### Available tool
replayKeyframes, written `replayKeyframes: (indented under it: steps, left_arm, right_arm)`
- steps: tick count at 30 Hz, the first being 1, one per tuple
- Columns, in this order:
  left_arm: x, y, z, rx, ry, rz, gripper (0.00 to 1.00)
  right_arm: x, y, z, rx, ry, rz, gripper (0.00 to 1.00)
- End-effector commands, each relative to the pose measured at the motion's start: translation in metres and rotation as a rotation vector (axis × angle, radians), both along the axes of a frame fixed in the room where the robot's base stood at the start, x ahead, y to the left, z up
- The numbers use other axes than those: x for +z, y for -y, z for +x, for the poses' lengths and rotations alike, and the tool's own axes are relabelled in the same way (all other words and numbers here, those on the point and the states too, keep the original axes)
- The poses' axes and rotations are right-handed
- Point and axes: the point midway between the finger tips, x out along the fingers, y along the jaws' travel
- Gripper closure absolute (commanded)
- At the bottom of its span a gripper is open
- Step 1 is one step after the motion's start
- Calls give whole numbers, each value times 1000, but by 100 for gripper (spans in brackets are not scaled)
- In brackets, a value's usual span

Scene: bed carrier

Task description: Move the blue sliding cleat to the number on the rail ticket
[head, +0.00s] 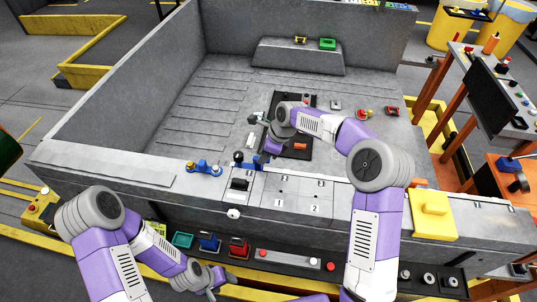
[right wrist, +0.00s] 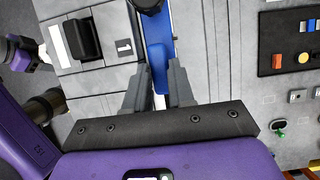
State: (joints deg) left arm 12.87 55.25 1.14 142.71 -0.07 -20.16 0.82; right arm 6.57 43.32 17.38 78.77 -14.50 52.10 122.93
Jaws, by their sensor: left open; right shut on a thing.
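The blue sliding cleat (right wrist: 160,72) is between the fingertips of my right gripper (right wrist: 158,92) in the right wrist view. That gripper is shut on it. My left gripper (head: 212,282) is low in front of the wall, open and empty. I cannot make out which label is the rail ticket.
Plates numbered 1 (head: 278,203) and 2 (head: 315,208) lie on the front wall's top. A blue fitting (head: 203,169) is left of my right gripper. A yellow block (head: 432,214) stands to the right. The ribbed bed floor (head: 200,110) is clear at left.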

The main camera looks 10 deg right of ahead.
Motion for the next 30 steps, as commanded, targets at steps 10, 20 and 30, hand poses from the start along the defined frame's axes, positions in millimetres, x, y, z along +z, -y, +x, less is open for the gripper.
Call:
replayKeyframes:
  steps: [10,20,30]
  left_arm:
    - [0,0,0,0,0,0,40]
    - [0,0,0,0,0,0,40]
    - [3,0,0,0,0,0,40]
  right_arm:
    - [0,1,0,0,1,-1,51]
    - [11,6,-1,-1,2,-2,51]
    - [61,24,-8,-2,3,-1,51]
